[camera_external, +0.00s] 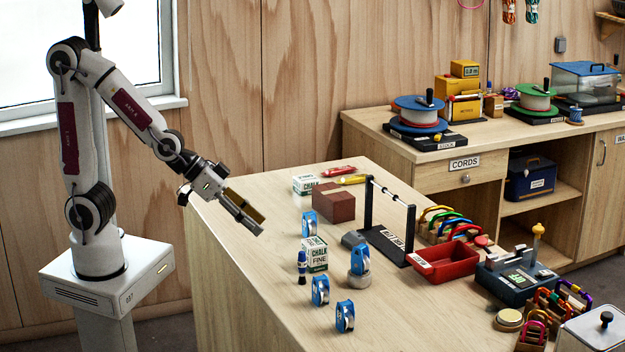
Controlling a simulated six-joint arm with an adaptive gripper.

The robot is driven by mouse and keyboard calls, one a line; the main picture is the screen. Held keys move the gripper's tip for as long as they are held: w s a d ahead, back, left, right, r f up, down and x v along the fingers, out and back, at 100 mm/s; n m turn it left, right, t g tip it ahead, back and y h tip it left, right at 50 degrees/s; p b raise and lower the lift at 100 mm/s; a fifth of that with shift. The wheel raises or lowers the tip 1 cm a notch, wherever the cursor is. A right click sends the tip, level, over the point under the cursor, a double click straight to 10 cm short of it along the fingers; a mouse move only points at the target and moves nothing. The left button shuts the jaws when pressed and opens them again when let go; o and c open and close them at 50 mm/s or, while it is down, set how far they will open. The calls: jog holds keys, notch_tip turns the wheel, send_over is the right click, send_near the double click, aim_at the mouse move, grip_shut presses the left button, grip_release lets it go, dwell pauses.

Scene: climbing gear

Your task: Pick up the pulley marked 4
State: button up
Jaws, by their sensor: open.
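Several blue pulleys stand on the wooden table. One pulley (310,224) is near the brown box, and one pulley (360,262) is by a round grey piece in the middle. Two more stand at the front, a left pulley (320,291) and a right pulley (345,316). Their markings are too small to read, so I cannot tell which is 4. My gripper (256,222) is open and appears empty, above the table's left part. It is left of the pulleys and apart from them, tilted down to the right.
A brown box (334,203), chalk boxes (314,254) and a small blue bottle (302,267) stand close to the pulleys. A black frame with a bar (390,218) and a red tray (444,262) are to the right. The table's left part (240,290) is clear.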

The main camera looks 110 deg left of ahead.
aim_at(304, 225)
jog(key=a+f+y, duration=0.1)
jog(key=a, duration=0.2)
jog(key=w+a+f+n+y, duration=0.1)
jog(key=a, duration=0.1)
jog(key=w+a+f+n+y, duration=0.1)
jog(key=a+f, duration=0.1)
jog(key=a, duration=0.1)
jog(key=shift+w+a+f, duration=0.1)
jog(key=shift+w+a, duration=0.1)
jog(key=shift+a, duration=0.15)
jog(key=a+f+y, duration=0.1)
jog(key=a, duration=0.1)
jog(key=s+a+f+n+y, duration=0.1)
jog(key=a, duration=0.2)
jog(key=a+f+n+y, duration=0.1)
jog(key=a, duration=0.1)
jog(key=shift+s+a+g, duration=0.15)
jog(key=shift+a+g, duration=0.15)
jog(key=shift+s+a+f, duration=0.15)
jog(key=shift+s+a, duration=0.05)
jog(key=shift+a, duration=0.3)
jog(key=shift+x, duration=1.3)
jog(key=shift+w+a, duration=0.1)
jog(key=shift+w, duration=0.05)
jog(key=shift+r+x, duration=0.1)
jog(key=shift+x, duration=1.15)
jog(key=shift+r+x, duration=0.15)
jog(key=shift+x, duration=1.05)
jog(key=shift+w+a, duration=0.1)
